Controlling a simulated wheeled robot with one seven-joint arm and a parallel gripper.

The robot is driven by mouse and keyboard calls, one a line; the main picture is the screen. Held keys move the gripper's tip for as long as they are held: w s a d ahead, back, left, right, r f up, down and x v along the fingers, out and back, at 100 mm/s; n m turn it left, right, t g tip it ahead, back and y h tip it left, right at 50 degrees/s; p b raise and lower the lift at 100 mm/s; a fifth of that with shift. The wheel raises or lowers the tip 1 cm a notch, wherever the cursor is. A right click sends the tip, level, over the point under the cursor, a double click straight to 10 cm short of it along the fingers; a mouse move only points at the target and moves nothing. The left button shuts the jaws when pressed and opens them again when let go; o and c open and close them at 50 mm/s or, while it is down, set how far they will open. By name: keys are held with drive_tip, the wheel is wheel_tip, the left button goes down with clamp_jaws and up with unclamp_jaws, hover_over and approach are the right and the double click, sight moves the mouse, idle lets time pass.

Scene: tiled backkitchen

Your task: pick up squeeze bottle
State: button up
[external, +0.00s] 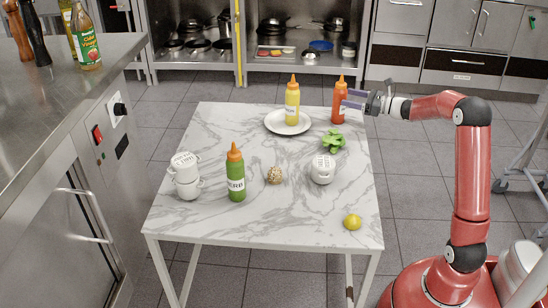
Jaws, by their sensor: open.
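Three squeeze bottles with orange caps stand upright on the marble table (215,130). A red bottle (338,106) is at the back right, a yellow bottle (292,104) is on a white plate (275,124), and a green bottle (236,178) with a partly readable label is at the front left.
Leafy greens (333,142) lie just in front of the red bottle. A white lidded pot (322,170), a round speckled item (274,175), stacked white pots (186,176) and a lemon (352,222) stand nearer the front. A steel counter (60,105) is at left.

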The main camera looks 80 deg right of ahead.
sight(335, 96)
drive_tip(key=x, duration=0.6)
drive_tip(key=shift+w+a+f, duration=0.2)
drive_tip(key=shift+a, duration=0.05)
drive_tip(key=shift+c, duration=0.4)
drive_tip(key=c, duration=1.1)
